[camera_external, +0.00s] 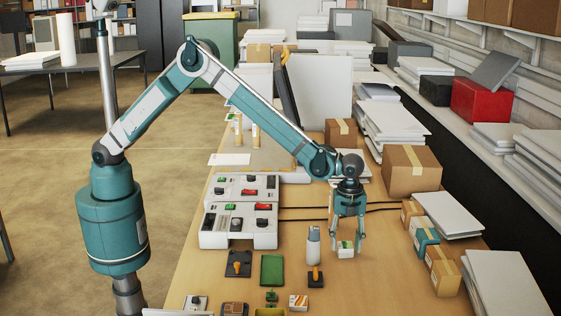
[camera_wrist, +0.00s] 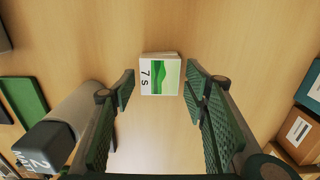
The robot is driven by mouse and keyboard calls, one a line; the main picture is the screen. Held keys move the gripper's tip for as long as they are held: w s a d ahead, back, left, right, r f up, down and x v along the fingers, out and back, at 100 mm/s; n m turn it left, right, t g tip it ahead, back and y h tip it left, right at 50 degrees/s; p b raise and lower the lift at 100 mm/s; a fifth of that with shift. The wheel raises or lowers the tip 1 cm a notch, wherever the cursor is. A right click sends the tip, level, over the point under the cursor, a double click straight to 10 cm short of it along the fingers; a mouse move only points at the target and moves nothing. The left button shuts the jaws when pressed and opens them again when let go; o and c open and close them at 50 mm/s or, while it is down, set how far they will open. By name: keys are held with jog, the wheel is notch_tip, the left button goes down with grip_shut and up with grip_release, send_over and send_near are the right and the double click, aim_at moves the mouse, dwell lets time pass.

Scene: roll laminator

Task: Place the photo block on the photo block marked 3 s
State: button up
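A photo block (camera_wrist: 161,76) with a green landscape picture and the marking "7 s" sits below my gripper in the wrist view. It also shows small in the external view (camera_external: 346,248), on the wooden table. My gripper (camera_wrist: 160,88) is open, with its green padded fingertips on either side of the block and a gap on each side. In the external view my gripper (camera_external: 347,240) points down over the block. Another small block (camera_external: 298,302) with orange stripes lies near the front edge. No marking "3 s" is readable in either view.
A dark stamp-like item with an orange handle (camera_external: 316,276) and a green pad (camera_external: 271,270) lie in front. Control panels (camera_external: 240,225) stand left; small cartons (camera_external: 425,236) stand right.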

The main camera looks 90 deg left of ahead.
aim_at(345, 245)
jog(key=shift+r, duration=0.2)
dwell(0.3)
notch_tip(345, 245, up, 12)
dwell(0.6)
jog(key=shift+r, duration=0.1)
dwell(0.5)
